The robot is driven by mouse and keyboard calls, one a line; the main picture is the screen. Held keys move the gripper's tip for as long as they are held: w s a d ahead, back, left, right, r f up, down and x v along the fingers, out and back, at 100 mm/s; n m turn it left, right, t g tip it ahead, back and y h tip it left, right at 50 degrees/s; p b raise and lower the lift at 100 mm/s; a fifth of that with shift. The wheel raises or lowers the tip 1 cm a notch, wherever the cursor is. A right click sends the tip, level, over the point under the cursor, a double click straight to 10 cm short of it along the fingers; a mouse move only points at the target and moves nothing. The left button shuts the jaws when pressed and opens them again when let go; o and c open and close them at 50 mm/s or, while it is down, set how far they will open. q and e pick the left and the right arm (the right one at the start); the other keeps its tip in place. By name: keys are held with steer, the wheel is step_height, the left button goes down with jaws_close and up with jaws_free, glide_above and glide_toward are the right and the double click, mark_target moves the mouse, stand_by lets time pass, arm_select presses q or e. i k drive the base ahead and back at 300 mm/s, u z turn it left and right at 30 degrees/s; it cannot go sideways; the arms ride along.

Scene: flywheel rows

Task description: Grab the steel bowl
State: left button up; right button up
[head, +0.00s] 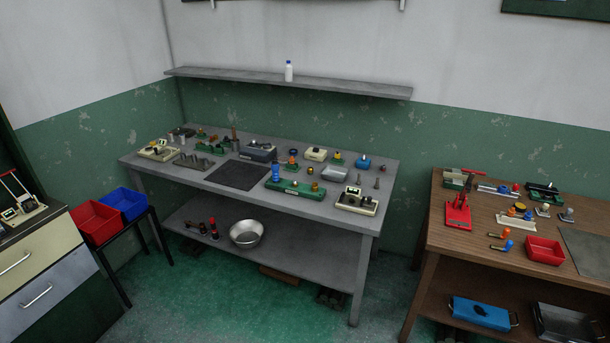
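The steel bowl (246,233) is a shiny, round metal bowl. It stands upright, open side up, on the lower shelf of the grey workbench in the middle of the head view. Nothing covers it from this angle, though the bench top is above the shelf. Neither of my grippers shows in the head view.
The grey bench top (222,195) carries many small tools and parts. Two dark-and-red tools (214,229) stand left of the bowl. A red bin (97,222) and a blue bin (124,203) sit at left. A wooden bench (450,237) is at right. Green floor (215,295) in front is open.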

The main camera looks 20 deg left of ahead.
mark_target(247, 234)
steer(key=u, duration=1.65)
steer(key=i, duration=2.95)
steer(key=z, duration=0.15)
